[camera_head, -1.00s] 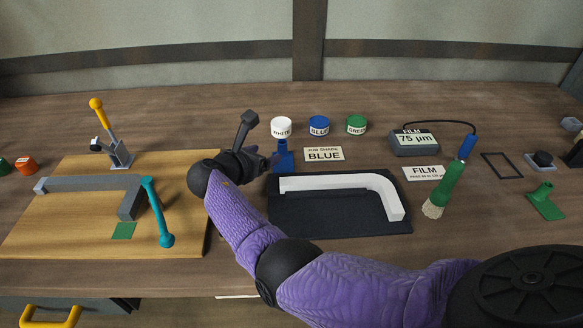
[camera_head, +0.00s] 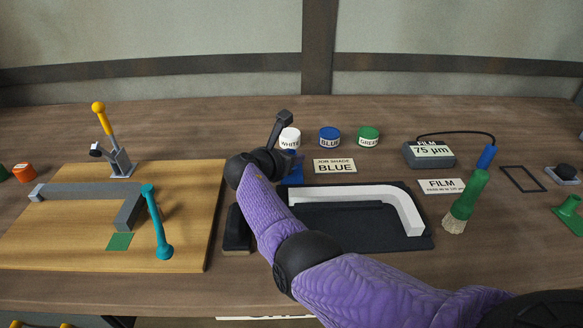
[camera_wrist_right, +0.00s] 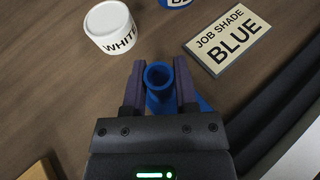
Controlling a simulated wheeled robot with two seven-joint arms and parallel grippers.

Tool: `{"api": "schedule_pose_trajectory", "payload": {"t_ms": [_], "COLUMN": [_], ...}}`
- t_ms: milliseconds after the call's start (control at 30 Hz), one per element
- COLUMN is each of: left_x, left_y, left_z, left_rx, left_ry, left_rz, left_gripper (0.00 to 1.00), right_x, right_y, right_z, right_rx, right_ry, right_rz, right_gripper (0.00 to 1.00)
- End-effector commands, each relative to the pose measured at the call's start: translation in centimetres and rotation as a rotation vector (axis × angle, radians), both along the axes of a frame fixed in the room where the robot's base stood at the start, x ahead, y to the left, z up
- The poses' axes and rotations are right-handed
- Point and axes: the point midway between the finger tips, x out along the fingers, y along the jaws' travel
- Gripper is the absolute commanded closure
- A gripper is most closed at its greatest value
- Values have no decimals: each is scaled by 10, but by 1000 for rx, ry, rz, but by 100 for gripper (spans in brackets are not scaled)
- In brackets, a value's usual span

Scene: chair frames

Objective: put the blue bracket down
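The blue bracket (camera_head: 292,178) stands upright between the white jar and the shade card, its base apparently on the table. In the right wrist view its round tube (camera_wrist_right: 159,88) is between the two fingers of my right gripper (camera_wrist_right: 160,80), with almost no gap on either side. The fingers look shut on the tube. A bit of the bracket's base shows behind the right finger. In the head view my right gripper (camera_head: 285,160) covers the upper part of the bracket. My left gripper is not in view.
The white jar (camera_head: 290,138) and the "BLUE" shade card (camera_head: 335,166) are close to the bracket. A dark mat (camera_head: 350,234) with a white angled frame (camera_head: 408,213) lies in front. A wooden board (camera_head: 185,215) is left, beside a dark block (camera_head: 237,232).

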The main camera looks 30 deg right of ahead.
Motion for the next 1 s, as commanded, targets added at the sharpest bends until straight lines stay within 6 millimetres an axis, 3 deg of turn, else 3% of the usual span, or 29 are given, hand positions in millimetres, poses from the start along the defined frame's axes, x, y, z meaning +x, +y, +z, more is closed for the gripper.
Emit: {"api": "schedule_pose_trajectory", "payload": {"t_ms": [33,133,167,500,800,1000], "left_x": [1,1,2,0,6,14], "left_y": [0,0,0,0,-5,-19], "left_z": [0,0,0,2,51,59], "left_rx": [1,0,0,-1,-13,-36], "left_ry": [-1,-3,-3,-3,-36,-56], "left_rz": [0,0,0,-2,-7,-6], "left_gripper": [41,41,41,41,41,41], "right_x": [0,0,0,0,0,0], "right_y": [0,0,0,0,0,0], "right_z": [0,0,0,4,83,102], "right_rx": [0,0,0,0,-1,0], "right_ry": [0,0,0,-1,-6,-2], "right_rz": [0,0,0,0,0,1], "right_gripper": [76,97,100,100,100,100]}}
